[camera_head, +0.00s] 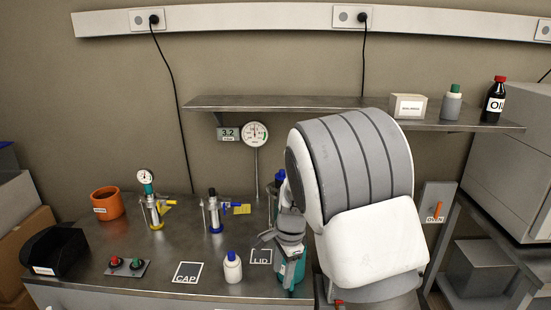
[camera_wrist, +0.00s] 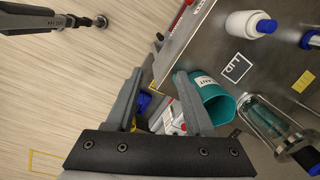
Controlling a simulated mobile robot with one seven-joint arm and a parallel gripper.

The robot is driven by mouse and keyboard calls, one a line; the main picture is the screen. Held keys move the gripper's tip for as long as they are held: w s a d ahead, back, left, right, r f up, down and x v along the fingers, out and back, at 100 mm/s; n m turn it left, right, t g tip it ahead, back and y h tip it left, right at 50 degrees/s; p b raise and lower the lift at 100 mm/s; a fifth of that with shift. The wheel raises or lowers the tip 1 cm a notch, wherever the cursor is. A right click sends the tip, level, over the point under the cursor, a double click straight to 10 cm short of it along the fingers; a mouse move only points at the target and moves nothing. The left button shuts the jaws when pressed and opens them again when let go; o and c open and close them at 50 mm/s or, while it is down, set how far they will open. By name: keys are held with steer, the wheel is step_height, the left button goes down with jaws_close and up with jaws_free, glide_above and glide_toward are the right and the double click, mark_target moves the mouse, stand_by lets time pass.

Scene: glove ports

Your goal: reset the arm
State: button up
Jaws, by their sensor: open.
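My gripper (camera_wrist: 160,84) is open in the wrist view, with nothing held between its two grey fingers. It hangs at the front edge of the metal bench (camera_wrist: 213,40). A teal cup (camera_wrist: 205,97) with a white label lies just beside the right finger; I cannot tell whether they touch. In the head view my arm's large white and grey links hide much of the bench's right part, and the teal cup (camera_head: 299,269) shows partly behind the arm's end. The fingers are not clear there.
A white bottle with a blue cap (camera_head: 232,268) stands near the LID mark (camera_head: 260,257). A clear cylinder (camera_wrist: 268,122) is beyond the teal cup. An orange cup (camera_head: 108,203), a black bin (camera_head: 55,249) and clamp fixtures stand left. A shelf (camera_head: 270,104) runs behind my arm.

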steer(key=s+d+r+n+t, duration=0.1)
steer(key=s+d+r+n, duration=0.15)
steer(key=r, duration=0.35)
steer(key=s+d+r+n, duration=0.1)
steer(key=s+d+r, duration=0.15)
steer(key=r, duration=0.25)
steer(key=s+d+r+n+t, duration=0.1)
steer(key=s+d+r+n, duration=0.1)
steer(key=s, duration=0.4)
steer(key=s+d+r+n+t+p, duration=0.1)
steer(key=s+d+r+n, duration=0.1)
steer(key=s+r+n, duration=0.2)
steer(key=s+d+r+n+t+h+p, duration=0.1)
steer(key=s+d+r+n, duration=0.2)
steer(key=s, duration=0.7)
step_height(320, 180, up, 2)
steer(key=shift+r+n+t, duration=0.1)
steer(key=shift+n+t, duration=0.25)
steer(key=shift+t, duration=0.05)
steer(key=shift+d, duration=0.1)
